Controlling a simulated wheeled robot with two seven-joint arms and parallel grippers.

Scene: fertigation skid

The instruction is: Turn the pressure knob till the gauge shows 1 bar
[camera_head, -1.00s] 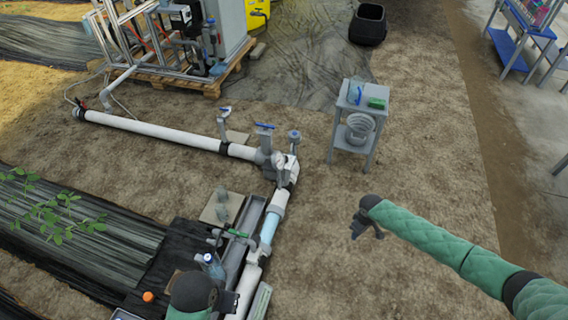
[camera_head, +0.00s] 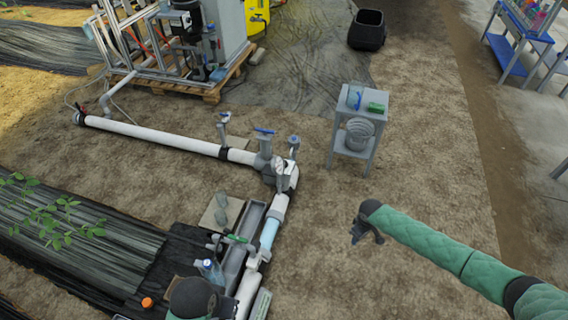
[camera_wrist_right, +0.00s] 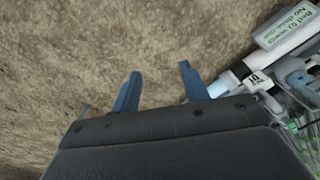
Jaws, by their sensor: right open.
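A small round dial on a post (camera_head: 293,141), probably the gauge, stands at the pipe corner in the head view. Its reading is too small to tell. A grey upright fitting with a blue handle (camera_head: 264,142) stands beside it. I cannot tell which part is the pressure knob. My right gripper (camera_head: 364,234) hangs over bare soil, right of the pipe and well apart from the fittings. In the right wrist view my right gripper (camera_wrist_right: 160,86) is open and empty over soil. My left arm shows at the bottom of the head view; its fingers cannot be made out.
A white pipe (camera_head: 150,134) runs left from the corner, and another branch comes toward me. A small grey table (camera_head: 338,142) stands behind my right gripper. A pump skid on a pallet (camera_head: 206,92) is at the back. A labelled sign (camera_wrist_right: 290,24) is near my right gripper. Soil at right is open.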

